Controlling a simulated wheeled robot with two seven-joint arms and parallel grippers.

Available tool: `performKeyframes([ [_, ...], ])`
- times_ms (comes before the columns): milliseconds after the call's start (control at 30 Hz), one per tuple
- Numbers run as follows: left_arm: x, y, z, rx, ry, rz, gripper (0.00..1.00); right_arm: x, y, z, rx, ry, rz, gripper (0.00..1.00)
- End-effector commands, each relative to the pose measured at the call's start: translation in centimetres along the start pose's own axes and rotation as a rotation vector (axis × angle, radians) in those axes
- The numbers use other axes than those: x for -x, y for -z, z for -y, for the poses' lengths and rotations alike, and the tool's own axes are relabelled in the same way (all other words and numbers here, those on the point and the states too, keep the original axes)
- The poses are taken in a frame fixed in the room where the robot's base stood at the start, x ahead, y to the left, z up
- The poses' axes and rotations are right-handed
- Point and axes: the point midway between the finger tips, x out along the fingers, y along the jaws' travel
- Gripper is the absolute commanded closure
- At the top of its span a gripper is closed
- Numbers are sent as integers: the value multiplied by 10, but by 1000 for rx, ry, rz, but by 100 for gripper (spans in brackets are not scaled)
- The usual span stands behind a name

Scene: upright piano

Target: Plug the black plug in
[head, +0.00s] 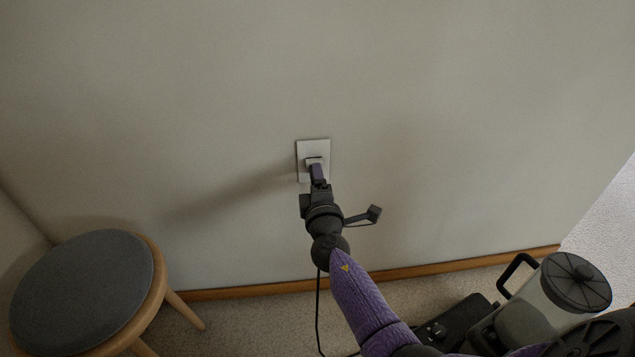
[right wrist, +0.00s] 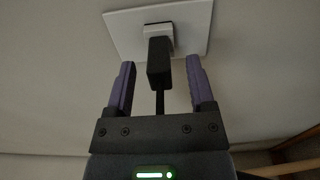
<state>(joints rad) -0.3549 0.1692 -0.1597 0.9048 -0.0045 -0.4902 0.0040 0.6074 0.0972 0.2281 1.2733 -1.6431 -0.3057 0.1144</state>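A white wall outlet plate (head: 304,150) is on the wall in the middle of the head view. It also shows at the top of the right wrist view (right wrist: 122,30). The black plug (right wrist: 158,62) is at the white socket in the plate, with its cord running back between my fingers. Whether its prongs are fully in cannot be seen. My right gripper (head: 317,174) is in front of the outlet. In the right wrist view its two purple fingers (right wrist: 160,63) stand apart on either side of the plug, with gaps on both sides. My left gripper is out of view.
A round stool (head: 85,285) with a grey seat stands at the lower left. A clear jar with a black lid (head: 575,282) and handle stands at the lower right. A black cord (head: 318,310) hangs down to the carpet. The wall around the outlet is clear.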

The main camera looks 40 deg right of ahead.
Motion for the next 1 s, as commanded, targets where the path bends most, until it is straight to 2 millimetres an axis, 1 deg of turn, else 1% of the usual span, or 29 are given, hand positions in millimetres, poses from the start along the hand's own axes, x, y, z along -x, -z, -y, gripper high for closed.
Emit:
performKeyframes([
  [133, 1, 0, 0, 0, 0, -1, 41, 1, 0, 0, 0, 0, 0, 30],
  [233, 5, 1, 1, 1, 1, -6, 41, 11, 0, -2, 0, 0, 0, 30],
  [367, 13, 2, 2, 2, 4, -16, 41, 36, 0, -3, -1, 0, -1, 30],
  [500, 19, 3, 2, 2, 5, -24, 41, 66, 0, -2, 0, 1, -1, 30],
  [600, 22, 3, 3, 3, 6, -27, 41, 83, 0, -1, 1, 1, -1, 30],
  [700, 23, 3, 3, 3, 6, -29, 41, 94, 0, -1, 0, 1, -1, 30],
  [800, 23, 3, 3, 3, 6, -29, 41, 99, 0, 0, 0, 0, 0, 30],
  [1000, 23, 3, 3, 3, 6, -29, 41, 99, 0, 0, 0, 0, 0, 30],
])
